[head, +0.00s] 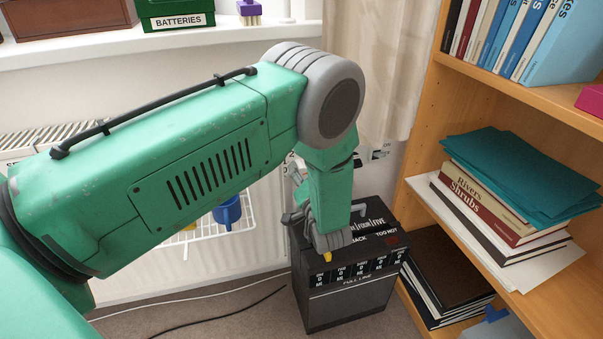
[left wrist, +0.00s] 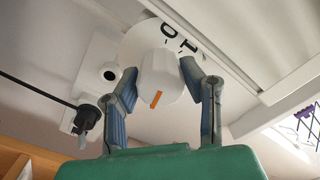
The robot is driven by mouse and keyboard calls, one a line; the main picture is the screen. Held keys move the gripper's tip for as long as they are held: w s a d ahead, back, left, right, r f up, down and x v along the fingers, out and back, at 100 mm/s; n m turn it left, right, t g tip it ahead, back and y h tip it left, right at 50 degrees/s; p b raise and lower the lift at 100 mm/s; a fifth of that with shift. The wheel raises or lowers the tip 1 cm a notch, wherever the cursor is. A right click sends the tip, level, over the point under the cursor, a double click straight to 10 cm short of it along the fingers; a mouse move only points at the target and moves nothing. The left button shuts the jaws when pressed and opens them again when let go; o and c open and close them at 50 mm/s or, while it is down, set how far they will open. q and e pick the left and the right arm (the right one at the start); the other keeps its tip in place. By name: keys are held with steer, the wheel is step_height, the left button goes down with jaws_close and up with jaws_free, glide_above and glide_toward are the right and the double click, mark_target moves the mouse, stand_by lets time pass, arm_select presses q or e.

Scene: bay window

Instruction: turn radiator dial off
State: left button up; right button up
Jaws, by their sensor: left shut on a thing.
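The radiator dial (left wrist: 158,75) is a white knob with an orange mark at its lower end in the left wrist view. A black 0 and what looks like a 1 are printed on the white round face above it. My left gripper (left wrist: 158,68) has one finger on each side of the knob and is shut on it. The white radiator (head: 180,268) stands against the wall under the sill. My right gripper is not in view.
A black amplifier-like box (head: 348,300) stands on the floor under my wrist. A wooden bookshelf (head: 420,185) with books is close on the right. A wire rack (head: 205,234) with a blue mug (head: 228,211) hangs at the radiator. A black plug (left wrist: 86,118) sits left of the dial.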

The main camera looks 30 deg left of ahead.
arm_select(q)
steer(key=n+p, duration=0.2)
steer(key=n, duration=0.2)
steer(key=shift+d+f, duration=0.1)
steer(key=shift+d, duration=0.05)
steer(key=n+p, duration=0.1)
steer(key=n, duration=0.5)
steer(key=shift+p, duration=0.4)
steer(key=n+p, duration=0.1)
steer(key=n, duration=0.3)
steer(key=shift+f, duration=0.1)
steer(key=n+p, duration=0.1)
steer(key=n, duration=0.4)
steer(key=shift+n+p, duration=0.4)
steer(key=n+p, duration=0.1)
steer(key=n, duration=0.3)
steer(key=shift+d+n, duration=0.1)
steer(key=shift+n, duration=0.2)
steer(key=n, duration=0.4)
steer(key=shift+s+n+p, duration=0.1)
steer(key=shift+n+p, duration=0.2)
steer(key=n, duration=0.4)
steer(key=shift+n, duration=2.1)
